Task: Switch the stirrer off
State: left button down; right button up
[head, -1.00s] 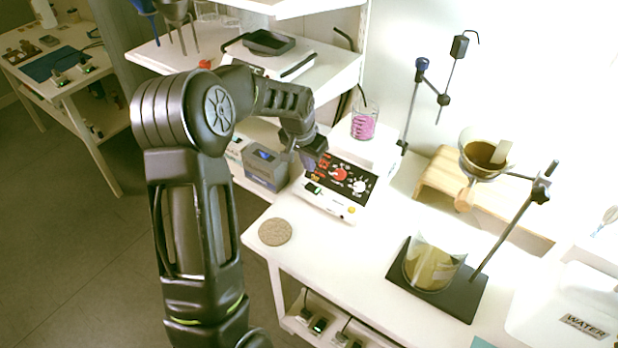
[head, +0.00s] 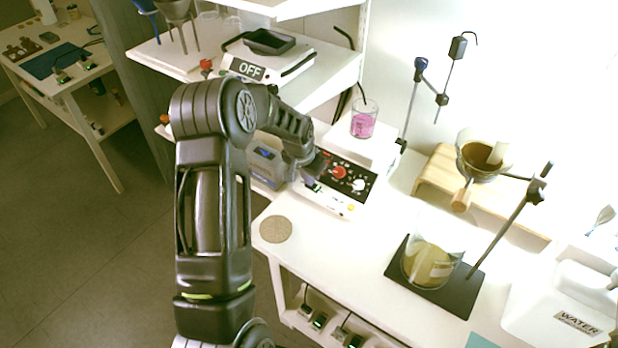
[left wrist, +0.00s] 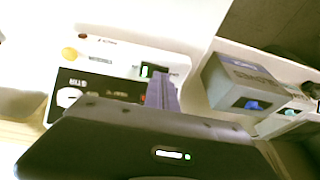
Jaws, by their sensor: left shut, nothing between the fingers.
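The stirrer (head: 361,207) is a white box with a black panel, a red knob, a white knob and a yellow button on its front. A beaker of pink liquid (head: 362,124) stands on its white top plate. A small switch with a green part (head: 312,186) is at the left end of the front; it also shows in the left wrist view (left wrist: 153,71). My left gripper (head: 313,177) is shut and empty, with its tips right by this switch. I cannot tell whether they touch it. The left wrist view shows the fingers (left wrist: 162,93) just below the switch. My right gripper is not in view.
A round coaster (head: 276,229) lies at the table's left edge. A beaker on a black stand base (head: 428,264) and a water container (head: 562,310) are to the right.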

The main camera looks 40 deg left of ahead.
pick_arm(q)
jog(key=shift+a+f, duration=0.1)
jog(key=shift+f, duration=0.15)
jog(key=shift+r, duration=0.15)
